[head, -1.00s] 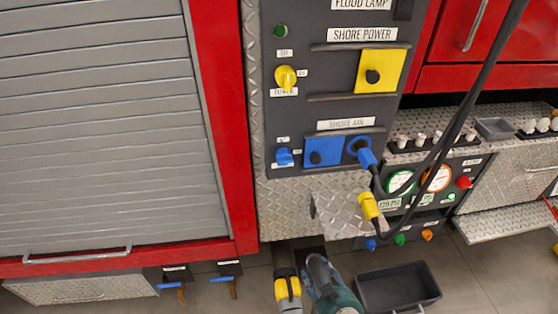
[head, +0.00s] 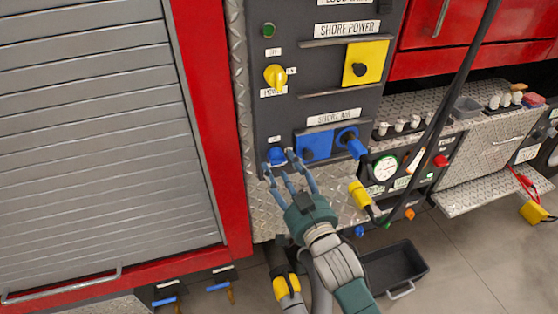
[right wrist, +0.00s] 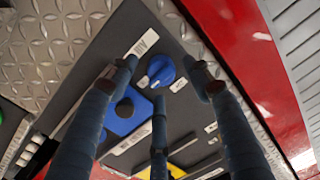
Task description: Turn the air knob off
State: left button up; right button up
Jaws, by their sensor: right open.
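The blue air knob (head: 276,156) is on the dark panel, left of the blue shore air cover. In the right wrist view the knob (right wrist: 160,71) lies just beyond the fingertips, between the spread fingers. My right gripper (head: 288,170) is open and reaches up from below, its fingertips close in front of the knob and partly overlapping it. I cannot tell whether any finger touches it. My left gripper is not in view.
A blue cover (head: 316,146) and a blue plug (head: 350,142) are right of the knob. A yellow power knob (head: 275,76) is above, with a yellow cover (head: 365,62) beside it. A yellow connector (head: 360,194) hangs on a cable. A black bin (head: 394,268) is on the floor.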

aim_at(277, 158)
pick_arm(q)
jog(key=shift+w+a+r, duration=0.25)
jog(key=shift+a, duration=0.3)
pick_arm(e)
jog(key=shift+x, duration=1.35)
jog(key=c, duration=1.1)
